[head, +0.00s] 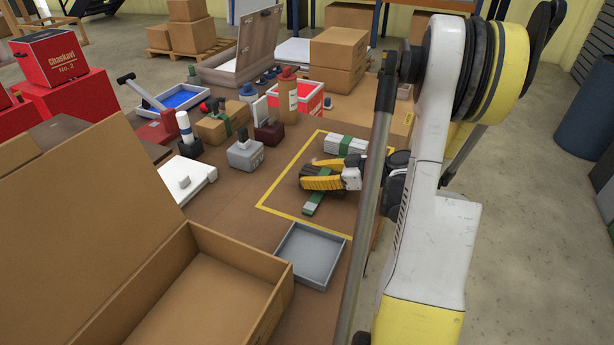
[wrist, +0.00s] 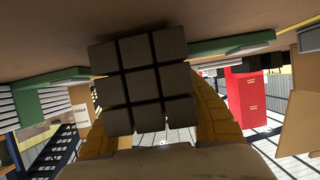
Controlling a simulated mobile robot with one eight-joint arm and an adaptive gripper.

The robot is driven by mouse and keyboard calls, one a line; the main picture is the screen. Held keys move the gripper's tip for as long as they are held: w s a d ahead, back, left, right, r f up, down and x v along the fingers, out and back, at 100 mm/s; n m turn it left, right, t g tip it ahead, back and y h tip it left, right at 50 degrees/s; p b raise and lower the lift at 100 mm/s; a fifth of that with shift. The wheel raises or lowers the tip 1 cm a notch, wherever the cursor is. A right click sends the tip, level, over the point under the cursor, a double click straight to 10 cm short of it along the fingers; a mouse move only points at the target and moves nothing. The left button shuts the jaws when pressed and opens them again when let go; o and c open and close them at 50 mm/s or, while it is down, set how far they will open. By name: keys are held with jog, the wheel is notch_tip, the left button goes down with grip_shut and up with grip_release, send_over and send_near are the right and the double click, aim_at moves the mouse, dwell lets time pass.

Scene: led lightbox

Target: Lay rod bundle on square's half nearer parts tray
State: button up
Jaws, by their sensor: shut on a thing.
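The rod bundle (wrist: 143,80) is a dark brown block of square rods, ends facing the wrist camera. My gripper (head: 318,173) is shut on it, a yellow finger on each side; in the head view the fingers hide much of the bundle (head: 312,170). It is near the middle of the yellow-outlined square (head: 302,220), close to the surface; I cannot tell if it touches. A shallow empty grey tray (head: 312,256), which looks like the parts tray, is just outside the square's near edge.
Inside the square, a pale green-banded stack (head: 346,145) lies beyond my gripper and a flat green-banded bar (head: 316,203) on the near side. A grey weight-like block (head: 245,153) stands left of the square. A large open cardboard box (head: 190,290) fills the near left.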

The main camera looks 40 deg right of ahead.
jog(key=o, duration=1.4)
jog(key=shift+c, duration=0.2)
